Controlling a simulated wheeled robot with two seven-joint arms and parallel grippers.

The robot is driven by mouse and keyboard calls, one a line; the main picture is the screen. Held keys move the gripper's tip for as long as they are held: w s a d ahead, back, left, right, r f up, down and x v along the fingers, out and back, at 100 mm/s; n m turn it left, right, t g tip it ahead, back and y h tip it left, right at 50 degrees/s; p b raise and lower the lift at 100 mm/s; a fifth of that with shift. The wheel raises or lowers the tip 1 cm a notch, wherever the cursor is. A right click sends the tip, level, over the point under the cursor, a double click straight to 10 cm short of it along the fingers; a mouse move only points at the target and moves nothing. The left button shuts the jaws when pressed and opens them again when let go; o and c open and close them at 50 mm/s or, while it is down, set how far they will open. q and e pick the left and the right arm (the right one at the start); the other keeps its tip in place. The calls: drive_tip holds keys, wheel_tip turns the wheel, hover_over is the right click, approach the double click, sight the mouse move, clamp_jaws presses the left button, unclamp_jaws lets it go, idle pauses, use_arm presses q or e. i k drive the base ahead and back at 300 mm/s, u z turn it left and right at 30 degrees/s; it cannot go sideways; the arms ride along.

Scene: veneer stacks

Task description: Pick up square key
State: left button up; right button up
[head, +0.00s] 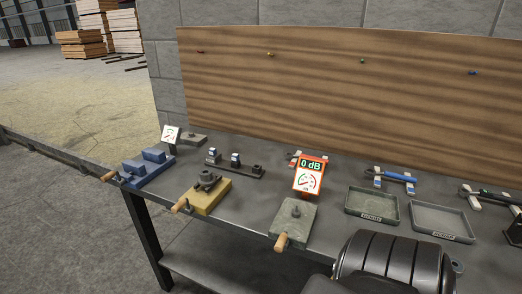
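I cannot make out for certain which thing is the square key. A tool with a blue handle (398,177) lies across white supports on the workbench (335,222). A red tool (294,156) lies at the back, partly hidden behind the orange gauge. Neither of my grippers is in view.
A yellow block (208,197) and a blue fixture (135,173) stand left. Two trays (372,216) (411,217) sit right. My black body part blocks the bottom right.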

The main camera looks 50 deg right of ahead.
sight(213, 151)
drive_tip(key=z, duration=1.9)
